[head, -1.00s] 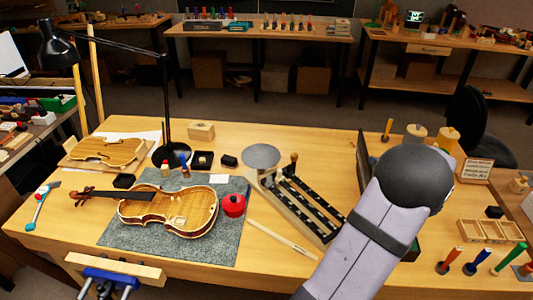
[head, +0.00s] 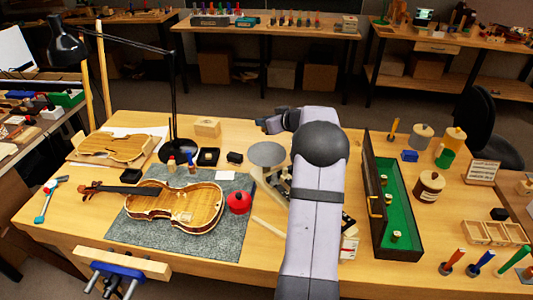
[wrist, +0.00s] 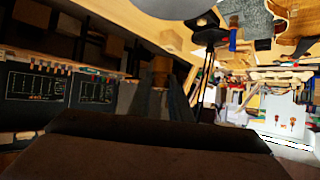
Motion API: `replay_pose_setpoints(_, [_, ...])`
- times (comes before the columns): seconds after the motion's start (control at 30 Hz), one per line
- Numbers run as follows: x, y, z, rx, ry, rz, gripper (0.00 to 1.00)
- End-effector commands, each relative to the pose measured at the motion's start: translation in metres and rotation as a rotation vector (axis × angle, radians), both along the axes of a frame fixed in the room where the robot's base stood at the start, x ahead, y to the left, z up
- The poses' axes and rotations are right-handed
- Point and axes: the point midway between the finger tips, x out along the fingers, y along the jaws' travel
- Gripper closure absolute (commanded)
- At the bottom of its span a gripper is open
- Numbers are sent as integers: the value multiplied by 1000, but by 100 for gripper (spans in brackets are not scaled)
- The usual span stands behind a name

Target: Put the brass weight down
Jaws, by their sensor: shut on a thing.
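My gripper (head: 268,122) is at the back of the bench, behind and above the round grey scale pan (head: 267,153). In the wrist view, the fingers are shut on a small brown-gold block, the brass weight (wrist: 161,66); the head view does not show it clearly. The scale pan looks empty in the head view. My arm covers much of the scale's beams. Other small brass weights (head: 396,237) stand in the green-lined open box (head: 408,240) on the right.
A violin (head: 180,207) lies on a grey mat (head: 130,235) with a red round pot (head: 239,202) beside it. A black lamp (head: 172,90) stands at the back left. Jars and a wooden tray (head: 490,233) fill the right. A small wooden block (head: 207,127) lies left of my gripper.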

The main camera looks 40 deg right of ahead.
Motion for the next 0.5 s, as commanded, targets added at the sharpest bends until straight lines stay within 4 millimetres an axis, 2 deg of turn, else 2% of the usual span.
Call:
replay_pose_setpoints(0.1, [12, 12, 2, -2, -1, 23, 100])
replay_pose_setpoints(0.3, [16, 18, 1, -1, -1, 31, 100])
replay_pose_setpoints(0.5, [16, 18, -21, 3, 1, 30, 100])
